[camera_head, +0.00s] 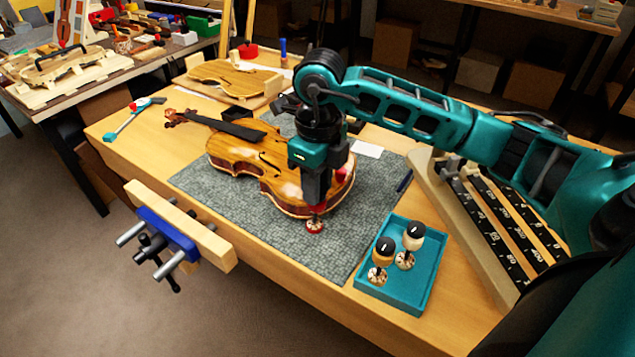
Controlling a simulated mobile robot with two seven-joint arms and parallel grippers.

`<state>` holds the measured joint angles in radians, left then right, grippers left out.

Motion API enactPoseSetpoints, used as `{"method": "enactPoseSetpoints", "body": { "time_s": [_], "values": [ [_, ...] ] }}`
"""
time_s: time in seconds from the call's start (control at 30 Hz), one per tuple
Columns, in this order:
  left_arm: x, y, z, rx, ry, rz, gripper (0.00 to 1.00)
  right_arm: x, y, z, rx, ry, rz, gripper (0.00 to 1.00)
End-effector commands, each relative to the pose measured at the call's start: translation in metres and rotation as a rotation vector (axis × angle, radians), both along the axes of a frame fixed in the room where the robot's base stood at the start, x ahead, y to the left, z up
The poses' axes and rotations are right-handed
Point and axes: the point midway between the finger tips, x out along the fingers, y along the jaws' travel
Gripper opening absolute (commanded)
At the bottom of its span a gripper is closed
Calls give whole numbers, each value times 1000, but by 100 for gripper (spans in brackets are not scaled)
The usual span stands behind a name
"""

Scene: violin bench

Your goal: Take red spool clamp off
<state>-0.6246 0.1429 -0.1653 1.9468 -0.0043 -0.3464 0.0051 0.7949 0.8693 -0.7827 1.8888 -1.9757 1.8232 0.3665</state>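The violin (237,154) lies on a grey mat (215,190), its neck toward the upper left. The red spool clamp (314,227) shows at the violin's near lower edge, directly below my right gripper (316,200). The gripper points down there, and its fingers hide the clamp's upper part. I cannot tell whether the fingers are closed on it. A bit of red (343,175) also shows just right of the gripper; what it belongs to is unclear. A teal tray (398,291) at the right front holds two spool clamps (380,257) with dark tops. My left gripper is out of view.
A vise (168,235) with a blue body is fixed to the bench's front edge. A slotted board (470,220) with numbered strips stands right of the tray. A violin body in a wooden form (235,76) lies at the back. A white card (367,148) lies behind the mat.

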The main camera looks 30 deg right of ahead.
Motion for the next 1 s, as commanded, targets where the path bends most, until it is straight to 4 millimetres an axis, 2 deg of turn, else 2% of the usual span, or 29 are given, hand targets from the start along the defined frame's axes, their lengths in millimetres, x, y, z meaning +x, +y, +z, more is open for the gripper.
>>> {"method": "enactPoseSetpoints", "body": {
  "time_s": [0.03,0.27,0.57,0.73,1.0],
  "values": [
    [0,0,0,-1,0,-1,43,1,0,1,0,-3,-1,35],
    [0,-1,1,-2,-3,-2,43,0,0,0,1,-2,-2,57],
    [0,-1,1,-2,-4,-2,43,0,0,4,1,-2,-2,57],
    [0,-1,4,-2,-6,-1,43,1,0,28,0,-5,-2,57],
    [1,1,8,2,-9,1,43,1,-1,90,1,-6,-2,57]
  ]
}}
